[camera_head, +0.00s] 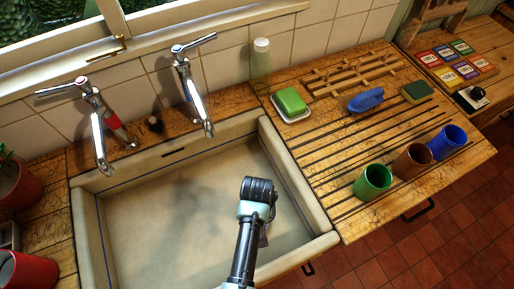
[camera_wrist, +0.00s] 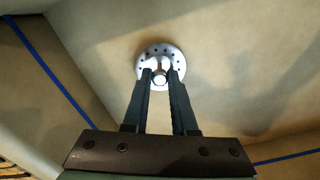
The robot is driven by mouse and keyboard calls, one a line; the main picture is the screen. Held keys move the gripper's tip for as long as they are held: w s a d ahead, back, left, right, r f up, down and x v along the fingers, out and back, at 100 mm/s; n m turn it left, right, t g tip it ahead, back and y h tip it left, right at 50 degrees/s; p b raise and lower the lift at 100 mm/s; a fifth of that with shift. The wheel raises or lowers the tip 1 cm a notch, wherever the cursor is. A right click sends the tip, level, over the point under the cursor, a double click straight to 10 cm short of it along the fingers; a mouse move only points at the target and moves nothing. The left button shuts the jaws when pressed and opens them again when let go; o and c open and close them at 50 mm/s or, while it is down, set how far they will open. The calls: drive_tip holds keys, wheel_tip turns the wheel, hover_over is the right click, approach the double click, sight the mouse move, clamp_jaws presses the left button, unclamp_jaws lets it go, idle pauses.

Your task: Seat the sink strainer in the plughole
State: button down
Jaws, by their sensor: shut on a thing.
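The sink strainer (camera_wrist: 160,53) is a round silver disc with small holes around its rim and a knob in the middle. In the wrist view my gripper (camera_wrist: 161,78) is shut on the knob, one dark finger on each side. In the head view my gripper (camera_head: 259,186) is over the right part of the pale sink (camera_head: 96,191), and the strainer is hidden there. I see no plughole in either view; it may be behind the strainer or my arm. I cannot tell whether the strainer touches the sink floor.
Two taps (camera_head: 97,140) (camera_head: 192,95) reach over the sink's back. On the wooden drainer at right are green soap (camera_head: 290,101), a blue item (camera_head: 366,100), a sponge (camera_head: 418,91) and green (camera_head: 373,181), brown (camera_head: 412,160) and blue (camera_head: 447,142) cups. The sink interior looks otherwise clear.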

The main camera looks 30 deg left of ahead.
drive_tip(key=shift+f+b, duration=0.3)
drive_tip(key=shift+f, duration=0.2)
drive_tip(key=c, duration=0.6)
unclamp_jaws()
drive_tip(key=shift+c, duration=0.2)
drive_tip(key=shift+r, duration=0.1)
wheel_tip(320, 180, up, 13)
